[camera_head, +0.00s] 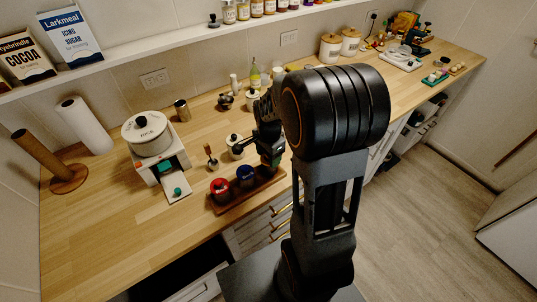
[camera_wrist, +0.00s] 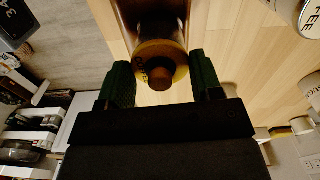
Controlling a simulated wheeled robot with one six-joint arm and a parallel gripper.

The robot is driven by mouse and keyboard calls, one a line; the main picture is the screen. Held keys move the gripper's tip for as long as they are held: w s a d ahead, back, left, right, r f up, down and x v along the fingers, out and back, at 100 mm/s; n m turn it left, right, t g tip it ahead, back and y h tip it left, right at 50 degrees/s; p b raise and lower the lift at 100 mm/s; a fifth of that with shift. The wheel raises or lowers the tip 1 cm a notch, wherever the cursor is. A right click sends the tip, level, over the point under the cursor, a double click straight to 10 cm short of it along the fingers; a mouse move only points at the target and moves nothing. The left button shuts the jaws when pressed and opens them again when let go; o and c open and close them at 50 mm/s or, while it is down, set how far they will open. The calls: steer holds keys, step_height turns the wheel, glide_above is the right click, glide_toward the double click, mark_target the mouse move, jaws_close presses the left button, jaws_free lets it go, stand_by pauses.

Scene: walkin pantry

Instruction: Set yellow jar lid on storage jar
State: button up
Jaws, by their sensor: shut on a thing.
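The yellow jar lid (camera_wrist: 176,58) with a brown knob is between the two green-padded fingers of my gripper (camera_wrist: 160,84) in the wrist view. My gripper is shut on the lid. A dark storage jar (camera_wrist: 152,14) shows directly behind the lid, in line with it; I cannot tell whether lid and jar touch. In the head view my gripper (camera_head: 271,158) is low over the right end of a wooden tray (camera_head: 232,205). My gripper and arm hide most of the lid and jar there.
A red-lidded jar (camera_head: 220,188) and a blue-lidded jar (camera_head: 246,177) stand on the tray left of my gripper. A white canister (camera_head: 236,147) stands behind. A large white pot (camera_head: 148,135) is further left. The left front counter is clear.

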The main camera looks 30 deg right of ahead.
steer(key=shift+f, duration=0.1)
steer(key=o, duration=1.2)
steer(key=shift+r+p, duration=2.75)
steer(key=shift+r, duration=0.85)
